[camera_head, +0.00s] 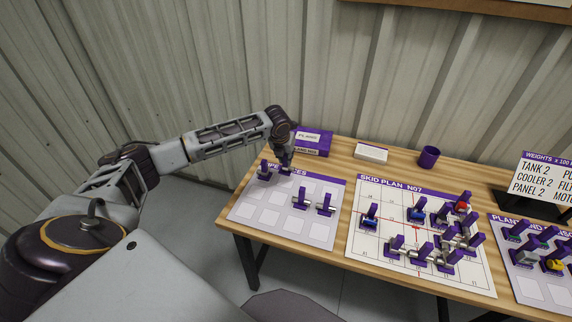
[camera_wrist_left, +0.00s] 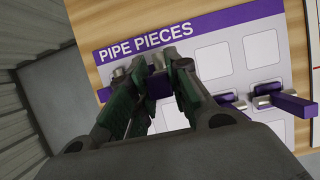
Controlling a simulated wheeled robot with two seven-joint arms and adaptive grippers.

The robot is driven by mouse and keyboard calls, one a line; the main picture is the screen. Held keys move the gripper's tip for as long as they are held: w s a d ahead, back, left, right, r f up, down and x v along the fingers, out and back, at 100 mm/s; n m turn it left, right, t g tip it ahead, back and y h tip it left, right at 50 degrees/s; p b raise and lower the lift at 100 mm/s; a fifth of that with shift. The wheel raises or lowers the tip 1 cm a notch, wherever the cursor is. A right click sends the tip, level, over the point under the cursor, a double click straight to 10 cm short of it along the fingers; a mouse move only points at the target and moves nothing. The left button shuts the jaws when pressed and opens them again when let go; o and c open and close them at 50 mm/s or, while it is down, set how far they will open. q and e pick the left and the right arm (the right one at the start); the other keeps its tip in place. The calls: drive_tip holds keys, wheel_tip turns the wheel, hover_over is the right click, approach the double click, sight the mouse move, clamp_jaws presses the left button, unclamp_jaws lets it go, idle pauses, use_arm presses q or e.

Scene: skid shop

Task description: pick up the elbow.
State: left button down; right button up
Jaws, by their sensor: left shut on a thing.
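My left gripper (camera_head: 286,167) reaches down over the back of the pipe pieces sheet (camera_head: 247,211). In the left wrist view its fingers (camera_wrist_left: 155,72) are shut on the purple grip (camera_wrist_left: 158,86) of a piece, taken as the elbow. The fingers hide most of that piece, so its bend and any gap below it cannot be seen. Another purple-gripped piece (camera_head: 264,171) stands just left of the gripper. Two more pieces, one left (camera_head: 301,199) and one right (camera_head: 325,204), stand toward the front right of the sheet. My right gripper is not in view.
The skid plan sheet (camera_head: 364,256) holds several pieces to the right. Another sheet with parts (camera_head: 530,291) lies at the far right. A purple box (camera_head: 313,143), a white box (camera_head: 371,153) and a purple cup (camera_head: 429,157) stand along the back. The sheet's front left is clear.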

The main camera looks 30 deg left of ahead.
use_arm(q)
drive_tip(key=shift+r, duration=1.95)
drive_tip(key=shift+r, duration=0.1)
